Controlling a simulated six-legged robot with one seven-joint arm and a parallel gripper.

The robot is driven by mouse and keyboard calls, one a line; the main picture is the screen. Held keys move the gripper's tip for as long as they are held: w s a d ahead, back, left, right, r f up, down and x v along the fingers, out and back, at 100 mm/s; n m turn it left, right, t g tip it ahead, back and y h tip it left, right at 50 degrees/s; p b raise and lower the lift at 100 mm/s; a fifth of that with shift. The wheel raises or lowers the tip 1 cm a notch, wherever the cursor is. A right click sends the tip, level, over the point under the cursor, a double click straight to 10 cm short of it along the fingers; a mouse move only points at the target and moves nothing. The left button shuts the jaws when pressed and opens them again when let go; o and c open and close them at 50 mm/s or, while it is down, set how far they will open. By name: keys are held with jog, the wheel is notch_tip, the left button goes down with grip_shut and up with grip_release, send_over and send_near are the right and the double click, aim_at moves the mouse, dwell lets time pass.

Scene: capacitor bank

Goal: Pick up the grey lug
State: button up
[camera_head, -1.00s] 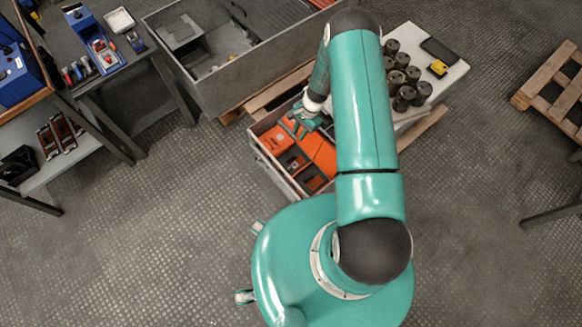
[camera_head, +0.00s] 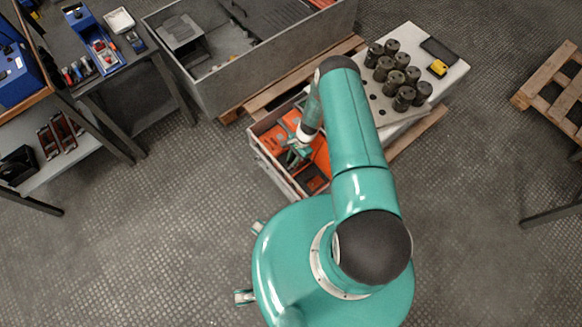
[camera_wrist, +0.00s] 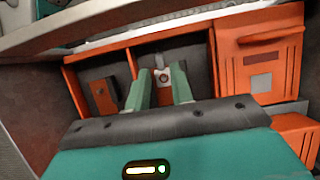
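The grey lug (camera_wrist: 162,76), a small light piece with a dark round hole, shows in the wrist view inside a dark compartment of an orange divider. My gripper (camera_wrist: 160,86) is open, with its teal fingers on either side of the lug in the picture. I cannot tell whether either finger touches it. In the head view my gripper (camera_head: 294,156) is low over the grey crate (camera_head: 274,171) with orange contents, and the lug cannot be made out there.
In the wrist view an orange case (camera_wrist: 262,62) stands right of the lug's compartment, and a small brown block (camera_wrist: 103,96) sits in the compartment to the left. In the head view a white table (camera_head: 447,84) with several dark cylinders adjoins the crate; a large grey bin (camera_head: 215,97) stands behind.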

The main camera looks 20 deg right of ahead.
aim_at(289, 169)
jog(key=x, duration=0.4)
jog(key=shift+s+a+f, duration=0.1)
jog(key=shift+s+f, duration=0.05)
jog(key=shift+f, duration=0.05)
jog(key=shift+c, duration=0.4)
grip_shut()
jog(key=shift+r, duration=0.1)
notch_tip(289, 169, up, 10)
